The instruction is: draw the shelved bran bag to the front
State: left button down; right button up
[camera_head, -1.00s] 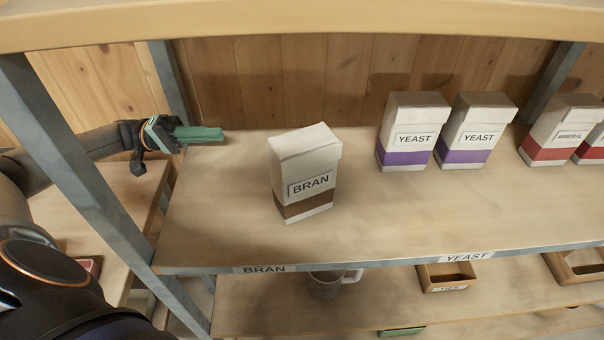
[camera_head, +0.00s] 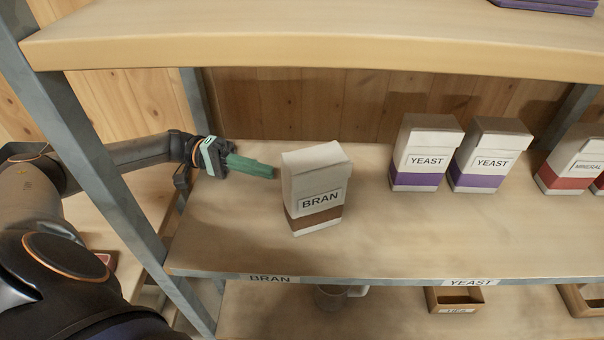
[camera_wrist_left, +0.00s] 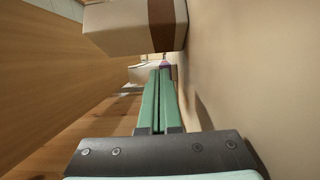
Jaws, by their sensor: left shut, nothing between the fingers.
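The bran bag (camera_head: 314,172), a white box-shaped bag with a brown band and a BRAN label, stands upright on the middle shelf (camera_head: 380,240), above the BRAN shelf-edge label. My left gripper (camera_head: 275,173) comes in from the left with its green fingers shut and empty. Its tips are close to the bag's left side, towards the back; I cannot tell whether they touch. In the left wrist view the closed fingers (camera_wrist_left: 160,72) point along the shelf and the bag (camera_wrist_left: 135,28) is at the top, near their tips. My right gripper is not in view.
Two yeast bags (camera_head: 425,153) with purple bands stand further right, with a mineral bag (camera_head: 570,160) beyond them. The upper shelf (camera_head: 300,50) overhangs. A grey post (camera_head: 110,190) stands at the left. The shelf in front of the bran bag is clear.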

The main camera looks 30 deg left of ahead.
aim_at(299, 198)
pick_arm(q)
jog(key=p+x, duration=0.1)
jog(key=x, duration=0.8)
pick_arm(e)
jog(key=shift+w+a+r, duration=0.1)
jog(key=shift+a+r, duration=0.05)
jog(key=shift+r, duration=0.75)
pick_arm(q)
jog(key=s+p, duration=0.1)
jog(key=p, duration=0.1)
jog(key=s+d+p, duration=0.1)
jog(key=p, duration=0.1)
jog(key=shift+r, duration=0.3)
jog(key=shift+s+f, duration=0.2)
jog(key=shift+f, duration=0.05)
jog(key=shift+s+d, duration=0.45)
jog(key=shift+s, duration=0.25)
jog(key=shift+f, duration=0.1)
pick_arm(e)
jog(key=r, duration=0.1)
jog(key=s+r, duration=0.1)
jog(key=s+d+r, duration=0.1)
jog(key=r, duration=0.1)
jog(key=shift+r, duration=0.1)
